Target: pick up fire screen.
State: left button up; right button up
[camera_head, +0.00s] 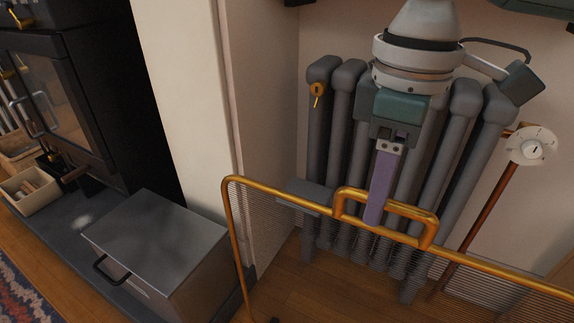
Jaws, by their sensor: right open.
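The fire screen (236,237) has a brass-coloured tubular frame, fine wire mesh and a raised loop handle (430,222) on its top rail. It stands upright across the lower right, running out of the picture at the bottom and right. My right gripper (374,218) comes down from the top centre, pointing downward, and is open. Its purple finger overlaps the handle and ends near the top rail. The fingers line up in this view, so I cannot tell whether they straddle or touch the rail. My left gripper is not in view.
A grey column radiator (320,110) stands against the wall behind the screen. A pipe with a white round dial (531,146) is at right. A metal box with a black handle (155,245) sits on the hearth at left, near a dark stove (55,90) and small bin (28,190).

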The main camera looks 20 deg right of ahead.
aim_at(373, 240)
jog(key=f+b, duration=0.1)
jog(key=f, duration=0.1)
jog(key=f+b, duration=0.2)
jog(key=f, duration=0.1)
jog(key=shift+s+d+f, duration=0.25)
jog(key=shift+d+f, duration=0.05)
jog(key=shift+d, duration=0.05)
jog(key=f+b, duration=0.2)
jog(key=f, duration=0.1)
jog(key=f+b, duration=0.1)
jog(key=shift+w+d+f, duration=0.1)
jog(key=shift+d+f, duration=0.05)
jog(key=shift+d, duration=0.15)
grip_shut()
dwell(0.5)
jog(key=shift+w+a+r, duration=0.1)
jog(key=shift+r, duration=0.15)
